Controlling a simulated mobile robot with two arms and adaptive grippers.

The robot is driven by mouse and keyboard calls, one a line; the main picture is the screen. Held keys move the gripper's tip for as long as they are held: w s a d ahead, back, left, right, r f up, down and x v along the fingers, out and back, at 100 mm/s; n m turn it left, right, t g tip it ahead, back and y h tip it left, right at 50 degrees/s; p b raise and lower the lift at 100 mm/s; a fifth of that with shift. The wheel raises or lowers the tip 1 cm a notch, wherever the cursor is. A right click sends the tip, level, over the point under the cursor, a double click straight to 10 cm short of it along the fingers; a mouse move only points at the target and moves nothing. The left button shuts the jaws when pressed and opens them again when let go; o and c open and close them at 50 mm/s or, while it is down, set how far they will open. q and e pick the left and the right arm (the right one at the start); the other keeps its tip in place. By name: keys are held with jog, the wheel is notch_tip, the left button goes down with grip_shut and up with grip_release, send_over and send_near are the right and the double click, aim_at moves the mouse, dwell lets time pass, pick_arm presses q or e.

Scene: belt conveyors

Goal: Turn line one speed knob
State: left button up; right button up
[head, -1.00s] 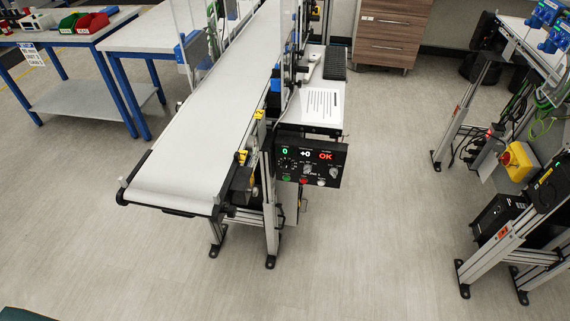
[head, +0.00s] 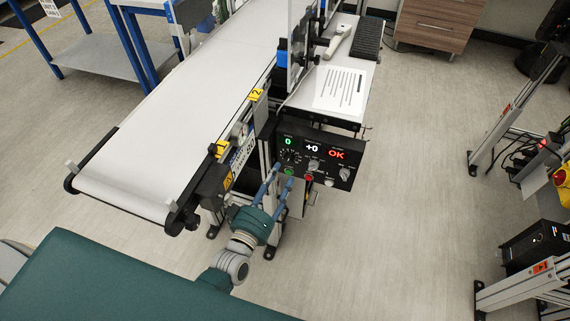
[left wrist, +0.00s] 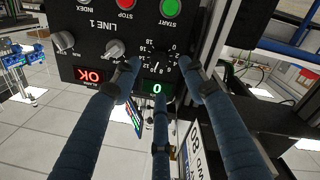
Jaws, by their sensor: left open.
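The black control panel (head: 319,160) marked LINE 1 hangs beside the conveyor's near end. Its speed dial (head: 290,156), ringed by numbers, is at the panel's left under a green display (head: 288,141) reading 0. In the left wrist view the panel is upside down, and the dark speed dial (left wrist: 158,62) lies between and beyond my fingertips. My left gripper (head: 282,173) is open, its blue fingers pointing at the panel's left part. In the left wrist view the gripper (left wrist: 160,76) frames the dial; I cannot tell whether it touches.
Other panel controls sit close by: a grey knob (left wrist: 115,49), another knob (left wrist: 64,41), a green START button (left wrist: 170,7) and a red STOP button (left wrist: 126,3). The white conveyor belt (head: 180,110) runs along the left. Clear floor (head: 410,200) lies right of the panel.

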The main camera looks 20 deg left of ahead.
aim_at(287, 161)
pick_arm(q)
jog(key=w, duration=0.4)
jog(key=shift+w+d+f, duration=0.1)
jog(key=shift+w+d, duration=0.15)
jog(key=shift+w, duration=0.1)
jog(key=shift+w+d, duration=0.1)
jog(key=shift+w, duration=0.5)
pick_arm(e)
jog(key=shift+w+d+r, duration=0.15)
jog(key=shift+w+d, duration=0.45)
jog(key=shift+w, duration=0.05)
pick_arm(q)
grip_shut()
jog(key=shift+m+p, duration=0.3)
jog(key=shift+m, duration=0.1)
pick_arm(e)
jog(key=shift+r, duration=0.25)
pick_arm(q)
jog(key=shift+m+p, duration=0.55)
jog(key=shift+m, duration=0.65)
jog(key=shift+m+p, duration=0.4)
jog(key=shift+m, duration=0.9)
pick_arm(e)
jog(key=shift+s+a+r, duration=0.1)
jog(key=shift+a+r, duration=0.15)
jog(key=shift+r, duration=0.65)
